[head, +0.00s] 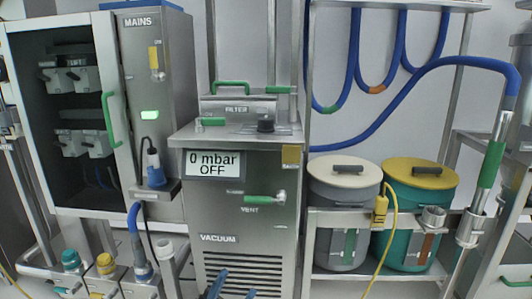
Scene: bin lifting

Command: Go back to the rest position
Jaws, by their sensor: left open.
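The blue fingertips of my left gripper (232,289) show at the bottom edge, left of centre, in front of the vacuum unit's lower grille. They are apart with nothing seen between them; the rest of the gripper is cut off by the frame. My right gripper is not in view. A grey bin (328,219) with a cream lid (344,173) and a green bin (411,224) with a yellow lid (419,175) stand upright side by side in the rack at the right, partly hidden by its front rail.
The steel vacuum unit (247,225) stands in the centre, its display reading 0 mbar OFF. A mains cabinet (160,100) stands at the left. Capped fittings (105,264) are at lower left. Blue hoses (440,65) hang at upper right, and a yellow cable (388,235) crosses the rack front.

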